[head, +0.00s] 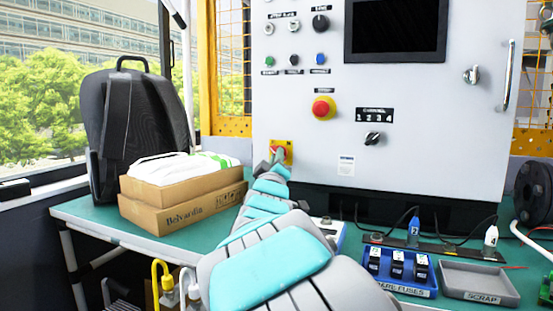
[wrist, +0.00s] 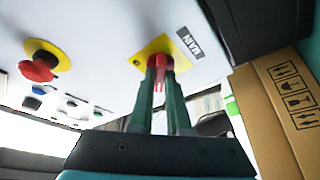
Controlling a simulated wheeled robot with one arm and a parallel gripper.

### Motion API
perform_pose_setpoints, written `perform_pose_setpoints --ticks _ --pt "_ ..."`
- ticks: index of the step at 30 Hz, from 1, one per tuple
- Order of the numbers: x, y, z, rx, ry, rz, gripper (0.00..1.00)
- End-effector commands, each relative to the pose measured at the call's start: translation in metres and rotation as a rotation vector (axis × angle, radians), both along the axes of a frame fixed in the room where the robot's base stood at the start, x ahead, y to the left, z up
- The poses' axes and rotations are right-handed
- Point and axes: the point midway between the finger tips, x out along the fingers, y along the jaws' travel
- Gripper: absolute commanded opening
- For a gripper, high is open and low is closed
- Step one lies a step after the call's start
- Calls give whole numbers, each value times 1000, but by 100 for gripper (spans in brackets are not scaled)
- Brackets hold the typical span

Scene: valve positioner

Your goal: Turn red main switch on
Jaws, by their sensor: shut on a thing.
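The red main switch (wrist: 158,62) sits on a yellow plate (wrist: 172,47) beside a "MAIN" label in the wrist view. In the head view the yellow plate (head: 286,146) is on the lower left of the grey cabinet front, with the switch mostly hidden by my gripper (head: 276,160). My gripper (wrist: 160,80) reaches the switch from the front, its two green fingers closed on the red handle. Whether the handle stands at on or off cannot be read.
A red mushroom button (head: 322,107) on yellow is up and right of the switch. Cardboard boxes (head: 180,195) and a black backpack (head: 135,120) stand at left on the green bench (head: 85,212). Blue fuse tray (head: 400,270) and grey scrap tray (head: 478,280) lie at right.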

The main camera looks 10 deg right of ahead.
Motion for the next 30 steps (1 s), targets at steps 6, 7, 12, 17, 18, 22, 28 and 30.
perform_pose_setpoints --ticks 6,7,12,17,18,22,28,30 --pt "0 1 -1 20 -12 1 0" --pt "0 0 -1 27 -16 0 0" --pt "1 2 -1 94 -61 1 0" --pt "2 3 -2 195 -128 3 0" --pt "2 4 -3 225 -145 3 0" --pt "2 4 -3 330 -215 2 0" --pt "3 5 -4 488 -320 3 0" --pt "4 6 -5 544 -357 1 0"
